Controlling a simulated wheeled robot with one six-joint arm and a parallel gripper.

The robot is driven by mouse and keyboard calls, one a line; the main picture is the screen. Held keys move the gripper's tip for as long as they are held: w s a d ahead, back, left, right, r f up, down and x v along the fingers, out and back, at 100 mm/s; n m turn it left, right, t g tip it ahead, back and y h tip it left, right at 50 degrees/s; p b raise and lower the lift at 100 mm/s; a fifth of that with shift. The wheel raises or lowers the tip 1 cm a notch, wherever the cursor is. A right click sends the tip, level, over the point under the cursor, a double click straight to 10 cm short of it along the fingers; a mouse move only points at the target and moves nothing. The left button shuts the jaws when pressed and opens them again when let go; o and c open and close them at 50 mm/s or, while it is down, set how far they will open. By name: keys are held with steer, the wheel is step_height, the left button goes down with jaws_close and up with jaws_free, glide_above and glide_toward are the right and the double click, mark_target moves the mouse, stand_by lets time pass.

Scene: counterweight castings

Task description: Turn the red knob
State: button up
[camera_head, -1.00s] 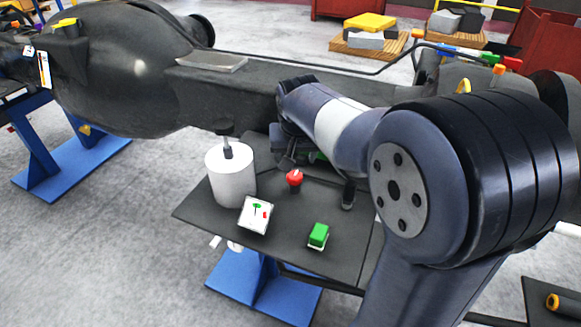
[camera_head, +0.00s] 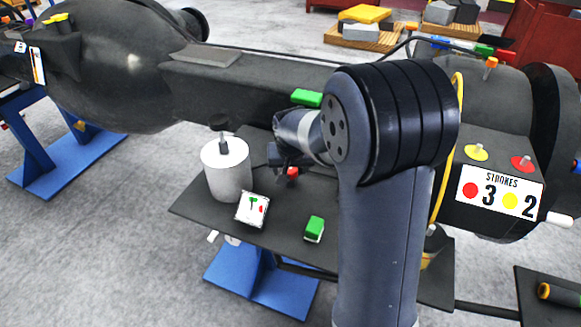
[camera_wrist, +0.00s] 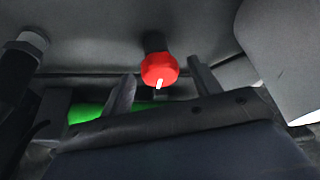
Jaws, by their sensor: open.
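The red knob (camera_head: 292,172) stands on the dark panel (camera_head: 275,215), partly covered by my gripper in the head view. In the wrist view the red knob (camera_wrist: 158,66) is faceted, with a white mark on its lower edge, and a dark stem or shadow shows behind it. My gripper (camera_head: 284,157) is close to the knob in the head view. In the wrist view the two fingers of my gripper (camera_wrist: 162,76) stand apart, one on each side of the knob, with a gap visible to both. The gripper is open and holds nothing.
A white cylinder (camera_head: 229,178) with a dark top stands left of the knob. Another green block (camera_head: 307,97) is behind. A STROKES sign (camera_head: 498,193) is at right.

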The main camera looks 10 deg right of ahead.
steer(key=c, duration=1)
steer(key=shift+n, duration=0.3)
steer(key=n, duration=0.1)
steer(key=n+y+b, duration=0.1)
steer(key=n, duration=0.1)
steer(key=shift+d+y, duration=0.2)
steer(key=shift+y, duration=0.1)
steer(key=n+y+b, duration=0.1)
steer(key=n, duration=0.1)
steer(key=n+b, duration=0.2)
steer(key=n, duration=0.1)
steer(key=shift+w+d+f+g+y, duration=0.1)
steer(key=shift+w+d+g+y, duration=0.05)
steer(key=shift+g+y, duration=0.25)
steer(key=n+g+y+b, duration=0.1)
steer(key=n+b, duration=0.1)
steer(key=n, duration=0.1)
steer(key=shift+w+d+n, duration=0.1)
steer(key=shift+n, duration=0.2)
steer(key=shift+w+n+g+y, duration=0.1)
steer(key=shift+n+g+y, duration=0.4)
steer(key=shift+n, duration=1.4)
